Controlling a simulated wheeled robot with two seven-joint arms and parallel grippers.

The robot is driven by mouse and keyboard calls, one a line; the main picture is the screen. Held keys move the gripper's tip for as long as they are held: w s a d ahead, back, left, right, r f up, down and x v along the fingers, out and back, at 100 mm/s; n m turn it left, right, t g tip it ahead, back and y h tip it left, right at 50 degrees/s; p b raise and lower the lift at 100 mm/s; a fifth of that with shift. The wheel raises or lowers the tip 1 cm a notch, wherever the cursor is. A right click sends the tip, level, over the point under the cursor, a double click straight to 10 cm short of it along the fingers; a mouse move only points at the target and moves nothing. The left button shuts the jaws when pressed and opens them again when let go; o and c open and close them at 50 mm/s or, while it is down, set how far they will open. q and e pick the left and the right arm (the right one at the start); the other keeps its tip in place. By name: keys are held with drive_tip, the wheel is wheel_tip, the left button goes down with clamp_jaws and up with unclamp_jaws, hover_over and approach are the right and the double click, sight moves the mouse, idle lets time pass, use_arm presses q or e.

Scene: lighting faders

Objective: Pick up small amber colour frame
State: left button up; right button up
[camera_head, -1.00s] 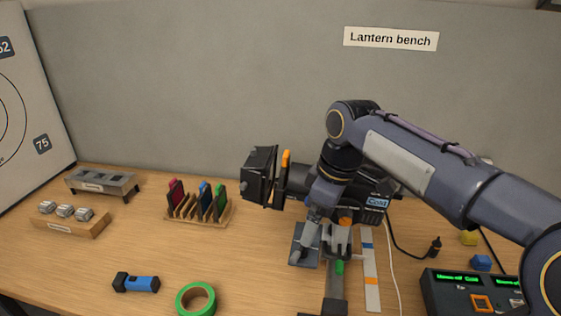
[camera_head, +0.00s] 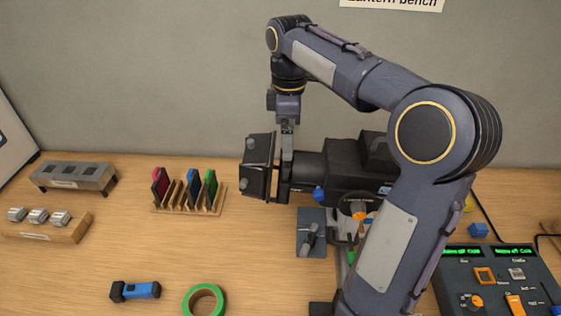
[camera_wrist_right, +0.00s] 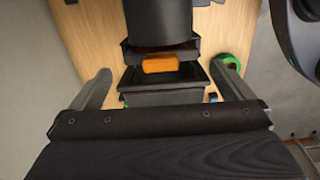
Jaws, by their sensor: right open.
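The small amber colour frame shows in the right wrist view as an orange tab (camera_wrist_right: 160,63) in a dark slot at the front of the black lantern (camera_wrist_right: 158,18). In the head view the lantern (camera_head: 345,160) stands on the bench, and the amber tab is hidden behind my right gripper (camera_head: 287,155). My right gripper points down over the lantern's front. In the right wrist view its fingers (camera_wrist_right: 164,66) are wide apart, one on each side of the tab, with nothing held. My left gripper is not in view.
A wooden rack (camera_head: 190,208) with red, blue and green frames stands left of the lantern. A blue torch (camera_head: 135,290) and green tape roll (camera_head: 204,300) lie in front. A control desk (camera_head: 495,275) is at the right.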

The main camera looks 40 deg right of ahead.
sight(286, 164)
drive_tip(key=shift+s+f, duration=0.15)
drive_tip(key=shift+f, duration=0.55)
drive_tip(key=f+b, duration=0.1)
drive_tip(key=f, duration=0.2)
drive_tip(key=f+b, duration=0.1)
drive_tip(key=shift+w+a+f+b, duration=0.15)
drive_tip(key=shift+w+a+b, duration=0.05)
drive_tip(key=shift+w+b, duration=0.15)
drive_tip(key=shift+s+f, duration=0.1)
drive_tip(key=c, duration=0.6)
